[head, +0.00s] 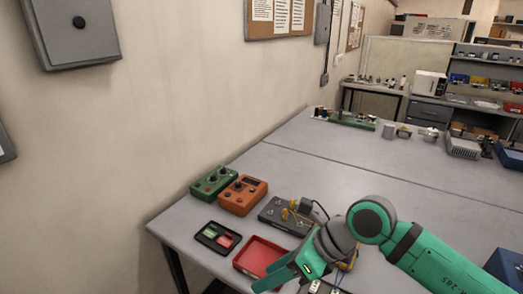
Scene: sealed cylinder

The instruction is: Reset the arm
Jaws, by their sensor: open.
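My green arm (455,262) reaches in from the lower right, over the near part of the grey table (330,170). My gripper (278,277) is at the bottom middle of the head view, tilted down to the left. It is open, and I see nothing held in it. Its fingers overlap the right side of a red tray (261,253) in the picture; I cannot tell the height between them.
A green box (213,182) and an orange box (243,194) with knobs stand by the wall. A black tray (217,237) holds small green and red pieces. A dark grey device (285,214) with yellow parts sits beside my wrist. The table's middle is clear.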

